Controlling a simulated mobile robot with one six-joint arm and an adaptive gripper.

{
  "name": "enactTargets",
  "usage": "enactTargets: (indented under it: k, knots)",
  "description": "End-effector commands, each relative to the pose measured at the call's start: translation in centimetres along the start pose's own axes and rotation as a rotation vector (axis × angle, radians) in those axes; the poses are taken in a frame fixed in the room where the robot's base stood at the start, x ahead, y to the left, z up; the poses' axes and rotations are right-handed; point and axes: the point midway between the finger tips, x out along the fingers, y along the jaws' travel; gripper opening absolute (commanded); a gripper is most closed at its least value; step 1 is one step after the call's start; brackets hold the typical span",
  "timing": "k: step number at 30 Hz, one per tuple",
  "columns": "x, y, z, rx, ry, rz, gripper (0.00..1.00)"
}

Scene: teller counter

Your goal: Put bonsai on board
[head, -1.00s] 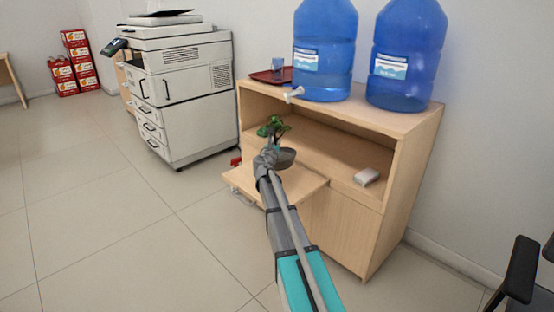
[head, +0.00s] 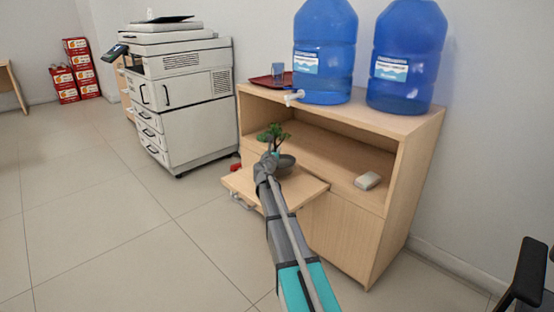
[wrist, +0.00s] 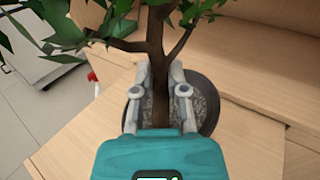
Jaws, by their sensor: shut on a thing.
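The bonsai has green leaves (head: 273,134), a brown trunk (wrist: 157,50) and a round dark grey pot (head: 286,164) filled with grey gravel. My gripper (wrist: 160,82) is shut on the trunk just above the gravel, with one finger on each side. In the head view my gripper (head: 265,167) partly hides the plant. The board (head: 306,187) is a light wood panel sticking out from the front of the wooden cabinet. The pot is over the board's inner part, near the cabinet opening, and looks upright. I cannot tell whether its base touches the board.
The cabinet (head: 400,185) has an open shelf with a small whitish block (head: 368,180). On its top stand two blue water bottles (head: 324,55) (head: 405,60) and a red tray (head: 268,82) with a glass. A printer (head: 185,95) stands at left. Floor in front is clear.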

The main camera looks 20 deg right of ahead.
Motion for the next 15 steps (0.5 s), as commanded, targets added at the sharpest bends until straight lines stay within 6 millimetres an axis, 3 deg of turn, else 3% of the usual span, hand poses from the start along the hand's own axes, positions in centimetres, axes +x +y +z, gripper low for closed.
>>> enactTargets:
  k: [7,15]
  knots:
    - [0.2,0.1,-2.3,-0.001,0.0,0.0,0.0]
    - [0.2,0.1,-3.3,-0.001,0.0,0.0,0.0]
